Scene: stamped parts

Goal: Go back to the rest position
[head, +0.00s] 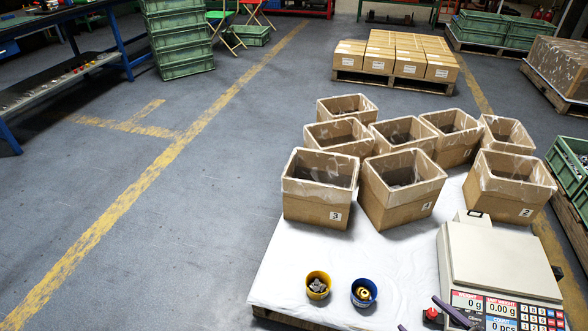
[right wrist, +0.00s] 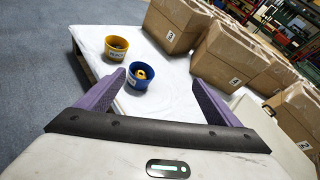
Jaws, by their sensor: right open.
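My right gripper (head: 418,313) shows at the bottom edge of the head view as two purple fingers, in front of the scale. In the right wrist view its fingers (right wrist: 159,77) stand wide apart with nothing between them. A yellow cup (head: 318,285) with grey metal parts and a blue cup (head: 364,292) with a brass-coloured part stand on the white-covered table (head: 290,249). Both cups, yellow (right wrist: 116,48) and blue (right wrist: 140,77), also show in the wrist view, beyond the fingertips and apart from them. My left gripper is not in view.
A weighing scale (head: 495,258) with zero readings stands at the table's right. Several open cardboard boxes (head: 318,204) with liners fill the table's back. Stacked cartons (head: 395,55) on a pallet and green crates (head: 180,40) stand farther off.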

